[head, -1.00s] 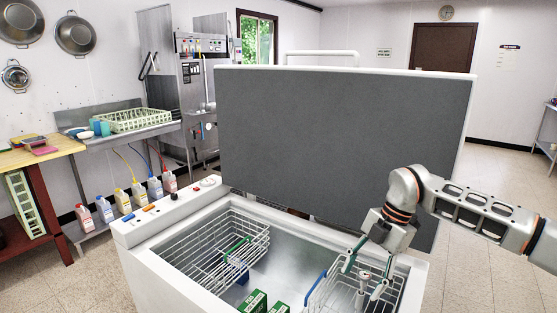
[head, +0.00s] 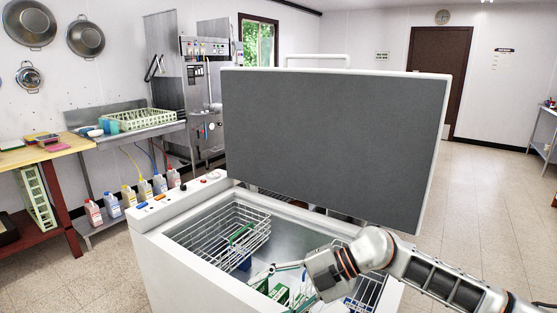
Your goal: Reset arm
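My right arm reaches in from the right over an open white chest (head: 190,283). Its gripper (head: 272,287) points left and its fingers are spread apart. Green boxes (head: 279,294) in the chest show between and beside the fingers. I cannot tell how far the fingers are above the boxes, and nothing is clearly held. My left gripper is not in view.
The chest's raised grey lid (head: 330,140) stands behind the arm. Wire baskets hang inside at left (head: 215,238) and right (head: 368,290), the right one partly hidden by my arm. Bottles (head: 145,188) stand left of the chest. Open floor lies at right.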

